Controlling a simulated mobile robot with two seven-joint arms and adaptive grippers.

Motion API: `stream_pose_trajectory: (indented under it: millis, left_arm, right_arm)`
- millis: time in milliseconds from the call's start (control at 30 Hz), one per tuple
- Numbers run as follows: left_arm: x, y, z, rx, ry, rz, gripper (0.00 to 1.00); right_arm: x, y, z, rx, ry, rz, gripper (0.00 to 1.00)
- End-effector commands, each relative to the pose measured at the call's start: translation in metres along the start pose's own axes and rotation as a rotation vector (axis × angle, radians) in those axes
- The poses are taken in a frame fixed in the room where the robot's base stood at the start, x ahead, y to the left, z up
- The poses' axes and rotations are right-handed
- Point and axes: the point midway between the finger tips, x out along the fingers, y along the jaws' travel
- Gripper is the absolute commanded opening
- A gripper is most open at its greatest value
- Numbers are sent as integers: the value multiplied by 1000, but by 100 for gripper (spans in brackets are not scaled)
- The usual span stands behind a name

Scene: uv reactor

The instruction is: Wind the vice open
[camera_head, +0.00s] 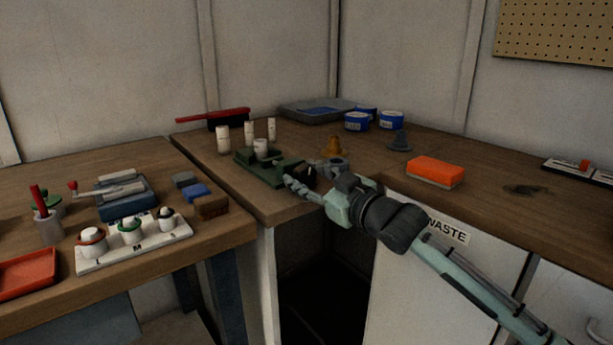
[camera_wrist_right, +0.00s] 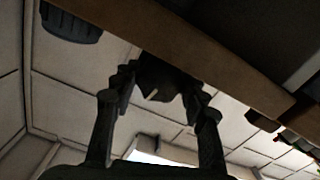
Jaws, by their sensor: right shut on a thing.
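The vice appears to be the low green device (camera_head: 262,172) at the near corner of the back bench. A white cup-shaped piece (camera_head: 261,149) stands at its middle; I cannot tell whether it is clamped. My right gripper (camera_head: 298,184) is at the right front end of this vice. In the right wrist view, my right gripper (camera_wrist_right: 160,88) is closed around a dark, angular part (camera_wrist_right: 164,76), apparently the vice's handle. The part's outline is dim, and my gripper hides most of it in the head view. My left gripper is not in view.
A blue device (camera_head: 127,207) with grey bars and a red-knobbed crank lies on the left bench, behind a white rack (camera_head: 134,246). White cylinders (camera_head: 223,139) stand behind the vice.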

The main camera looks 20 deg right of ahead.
Motion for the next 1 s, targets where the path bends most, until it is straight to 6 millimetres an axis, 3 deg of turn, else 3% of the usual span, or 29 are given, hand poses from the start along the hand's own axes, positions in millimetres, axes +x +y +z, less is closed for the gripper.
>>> stream_pose_trajectory:
  millis: [400, 900, 933, 1000]
  left_arm:
    - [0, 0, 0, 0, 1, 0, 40]
    - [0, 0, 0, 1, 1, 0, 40]
    - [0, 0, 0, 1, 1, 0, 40]
    - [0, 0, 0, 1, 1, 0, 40]
  right_arm:
    - [0, 0, 0, -185, 0, 0, 15]
    - [0, 0, 0, -206, 1, 0, 15]
    - [0, 0, 0, -205, 1, 1, 46]
    - [0, 0, 0, -205, 0, 0, 55]
